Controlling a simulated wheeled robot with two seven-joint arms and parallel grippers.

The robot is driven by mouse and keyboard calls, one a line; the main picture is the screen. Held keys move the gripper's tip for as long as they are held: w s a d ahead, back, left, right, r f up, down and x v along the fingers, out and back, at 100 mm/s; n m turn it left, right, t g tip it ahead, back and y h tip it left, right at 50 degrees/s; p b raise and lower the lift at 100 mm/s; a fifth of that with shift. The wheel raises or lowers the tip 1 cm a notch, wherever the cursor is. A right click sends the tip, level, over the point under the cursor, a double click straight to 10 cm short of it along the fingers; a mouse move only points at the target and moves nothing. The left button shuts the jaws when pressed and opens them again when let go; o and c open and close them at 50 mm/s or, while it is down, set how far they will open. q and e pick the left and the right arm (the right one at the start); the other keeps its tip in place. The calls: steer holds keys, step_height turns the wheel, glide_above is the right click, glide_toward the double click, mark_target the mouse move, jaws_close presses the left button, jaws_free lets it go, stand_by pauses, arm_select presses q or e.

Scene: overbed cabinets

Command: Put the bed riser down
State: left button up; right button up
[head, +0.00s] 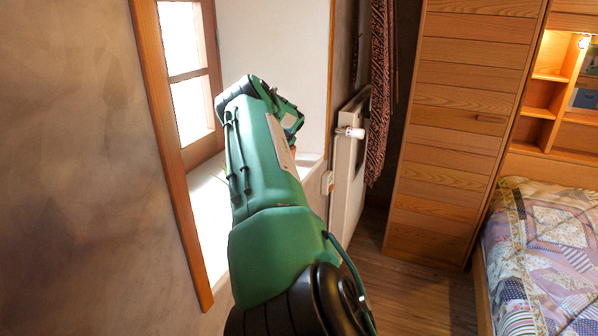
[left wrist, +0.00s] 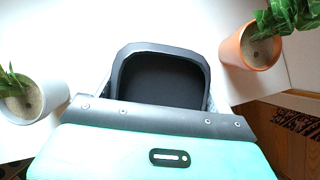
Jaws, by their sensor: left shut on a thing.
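The bed riser (left wrist: 160,78) is a black, square-rimmed piece with rounded corners and a dark hollow, seen in the left wrist view. My left gripper (left wrist: 161,98) is shut on it, with finger edges showing at its two sides. Below it is the white windowsill (left wrist: 75,45), which also shows in the head view (head: 210,222). I cannot tell whether the riser touches the sill. In the head view my left arm reaches over the sill and hides the riser and fingers. My right gripper is in neither view.
On the sill, a white pot (left wrist: 40,103) with a plant stands left of the riser and a terracotta pot (left wrist: 246,52) close on its right. A radiator (head: 346,175), a wooden cabinet (head: 462,130) and a bed (head: 540,255) stand to the right.

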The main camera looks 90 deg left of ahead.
arm_select(q)
steer(key=shift+f, duration=2.8)
steer(key=o, duration=0.8)
steer(key=shift+o, duration=0.2)
